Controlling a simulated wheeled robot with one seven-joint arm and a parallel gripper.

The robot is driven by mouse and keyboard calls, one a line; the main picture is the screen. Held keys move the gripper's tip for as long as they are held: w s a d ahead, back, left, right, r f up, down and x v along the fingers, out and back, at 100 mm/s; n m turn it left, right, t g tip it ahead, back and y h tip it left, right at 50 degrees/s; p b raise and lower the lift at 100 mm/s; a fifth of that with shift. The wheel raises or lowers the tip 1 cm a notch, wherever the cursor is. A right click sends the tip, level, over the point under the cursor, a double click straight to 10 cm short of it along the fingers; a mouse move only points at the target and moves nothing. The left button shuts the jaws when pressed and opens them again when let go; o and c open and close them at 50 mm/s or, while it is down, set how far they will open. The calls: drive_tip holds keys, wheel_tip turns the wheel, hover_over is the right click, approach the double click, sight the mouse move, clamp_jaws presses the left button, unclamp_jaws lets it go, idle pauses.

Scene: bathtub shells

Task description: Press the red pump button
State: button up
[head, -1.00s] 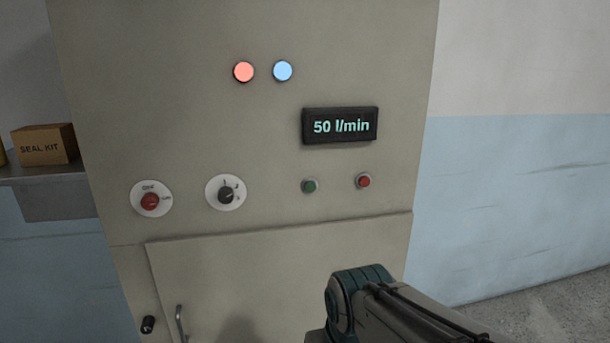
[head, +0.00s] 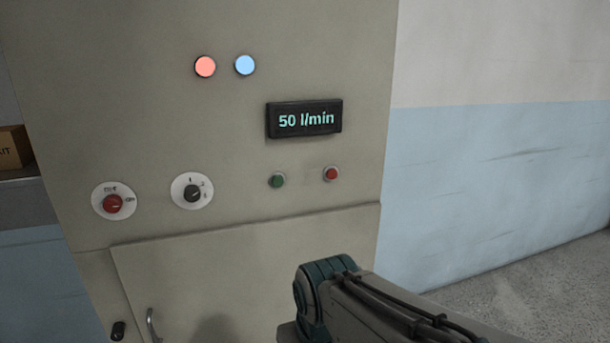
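The red pump button (head: 331,174) is a small round red button on the right of the beige control cabinet (head: 330,40), below the dark display. A matching green button (head: 278,181) sits to its left. A larger red rotary knob (head: 113,204) on a white dial is at the far left. The display (head: 304,119) reads 50 l/min. My arm shows at the bottom, below the buttons and apart from them. My gripper is not in view.
A black selector knob (head: 192,194) sits on a white dial. Red (head: 205,66) and blue (head: 245,65) lamps are lit above. A cabinet door (head: 180,270) with a handle (head: 152,325) is below. A box (head: 12,148) stands on a shelf at left. Floor (head: 560,290) is clear at right.

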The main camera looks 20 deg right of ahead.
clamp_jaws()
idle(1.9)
